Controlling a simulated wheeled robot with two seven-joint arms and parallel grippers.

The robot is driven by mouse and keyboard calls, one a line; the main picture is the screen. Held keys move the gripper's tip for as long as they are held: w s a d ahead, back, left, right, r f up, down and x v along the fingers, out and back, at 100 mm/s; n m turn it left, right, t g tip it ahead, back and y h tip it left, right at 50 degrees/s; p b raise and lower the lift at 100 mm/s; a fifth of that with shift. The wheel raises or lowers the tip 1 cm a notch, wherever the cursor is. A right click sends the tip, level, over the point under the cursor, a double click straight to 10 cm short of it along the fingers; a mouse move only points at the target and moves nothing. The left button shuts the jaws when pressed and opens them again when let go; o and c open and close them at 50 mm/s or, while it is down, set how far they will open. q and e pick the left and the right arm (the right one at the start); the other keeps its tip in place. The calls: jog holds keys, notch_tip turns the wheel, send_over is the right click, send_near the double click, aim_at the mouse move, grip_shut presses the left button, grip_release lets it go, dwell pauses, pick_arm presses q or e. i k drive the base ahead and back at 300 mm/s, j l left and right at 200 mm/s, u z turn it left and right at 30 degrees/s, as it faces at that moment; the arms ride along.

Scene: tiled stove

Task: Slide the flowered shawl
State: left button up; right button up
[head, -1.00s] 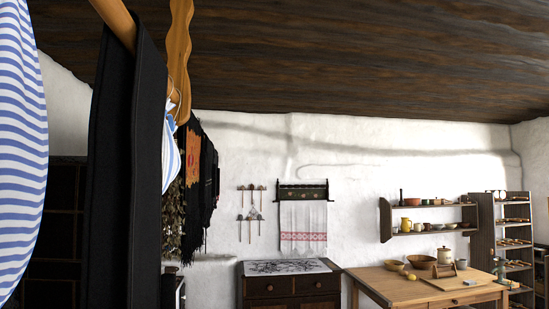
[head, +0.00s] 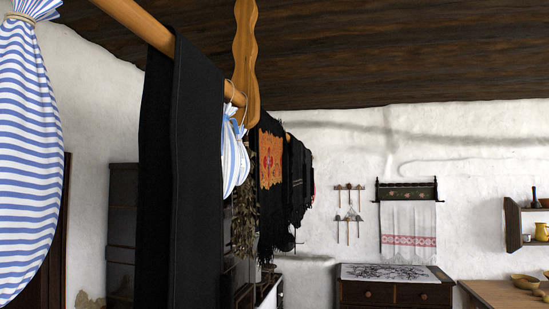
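The flowered shawl (head: 271,160) is most likely the black fringed cloth with an orange-red patterned patch that hangs beyond the wavy wooden bracket. It hangs in front of other dark fringed cloths (head: 297,175), and its upper edge is partly hidden by the bracket. A wooden pole (head: 140,22) runs from the top left toward the bracket. A plain black cloth (head: 182,170) hangs over this pole, close to me. Neither of my grippers shows in the head view.
Blue-striped bags hang at the left (head: 28,150) and behind the black cloth (head: 234,160). The wavy bracket (head: 246,65) comes down from the ceiling. A dark chest (head: 395,293), a wooden table (head: 500,294) and a wall shelf (head: 513,224) stand farther back.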

aim_at(266, 138)
jog(key=i+l+z, duration=0.2)
jog(key=i, duration=0.2)
jog(key=i+l+z, duration=0.25)
jog(key=i, duration=0.15)
jog(key=i+z, duration=0.2)
jog(key=i, duration=0.2)
